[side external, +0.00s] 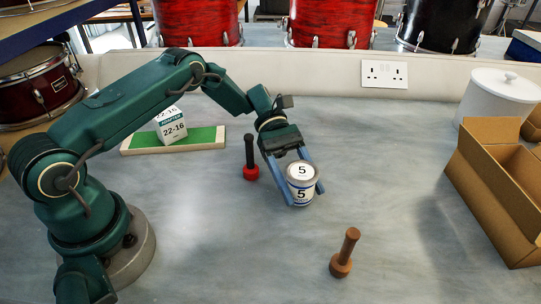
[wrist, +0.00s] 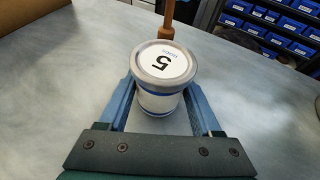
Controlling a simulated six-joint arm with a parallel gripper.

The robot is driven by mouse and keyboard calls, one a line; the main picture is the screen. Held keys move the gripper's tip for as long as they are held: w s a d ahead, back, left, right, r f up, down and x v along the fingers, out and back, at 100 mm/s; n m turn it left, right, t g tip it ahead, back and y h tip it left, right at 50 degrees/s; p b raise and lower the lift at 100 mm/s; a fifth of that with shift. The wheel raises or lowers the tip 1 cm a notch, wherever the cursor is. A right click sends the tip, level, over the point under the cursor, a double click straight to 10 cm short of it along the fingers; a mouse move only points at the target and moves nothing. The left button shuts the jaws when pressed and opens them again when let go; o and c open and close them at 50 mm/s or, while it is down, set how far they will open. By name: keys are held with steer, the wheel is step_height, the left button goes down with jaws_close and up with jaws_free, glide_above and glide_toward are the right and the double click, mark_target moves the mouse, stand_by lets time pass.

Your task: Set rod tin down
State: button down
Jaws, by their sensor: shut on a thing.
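The rod tin (side external: 301,187) is a small white tin with a grey rim, blue bands and a black 5 on its lid and side. It is upright between the blue fingers of my gripper (side external: 292,178), which is shut on it. In the wrist view the tin (wrist: 161,72) stands between the two fingertips (wrist: 161,98), its lid facing up. I cannot tell whether its base touches the bench.
A brown wooden peg-like piece (side external: 343,254) stands in front of the tin. A black-handled piece with a red base (side external: 251,162) is just left of my gripper. A cardboard box (side external: 500,180) and white canister (side external: 497,97) are at right. A white block (side external: 171,127) sits on a green-topped board (side external: 205,138).

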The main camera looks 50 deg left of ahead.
steer(key=shift+f, duration=0.55)
jaws_free()
